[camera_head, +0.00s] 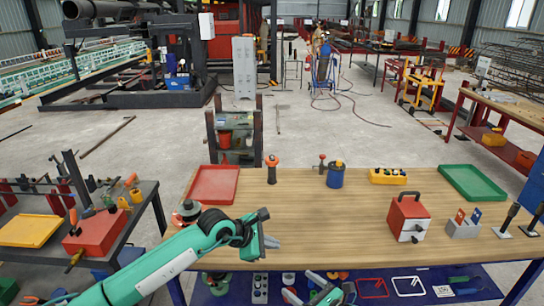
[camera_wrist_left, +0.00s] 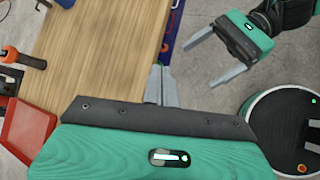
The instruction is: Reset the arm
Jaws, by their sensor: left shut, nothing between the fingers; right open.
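My left arm reaches in from the left in the head view. Its gripper (camera_head: 272,242) is shut and empty above the front left part of the wooden table (camera_head: 330,225). In the left wrist view the left gripper's grey fingers (camera_wrist_left: 159,78) are together, with the table top (camera_wrist_left: 100,50) beyond them. My right gripper (camera_wrist_left: 207,62) is open and empty in the left wrist view, beyond the table edge. In the head view the right gripper (camera_head: 322,298) shows low at the bottom edge, partly cut off.
The table bears a red tray (camera_head: 214,184), a green tray (camera_head: 472,183), a red box (camera_head: 408,217), a blue container (camera_head: 335,177) and a yellow holder (camera_head: 388,176). A dark bench (camera_head: 145,200) stands left. The table's middle is clear.

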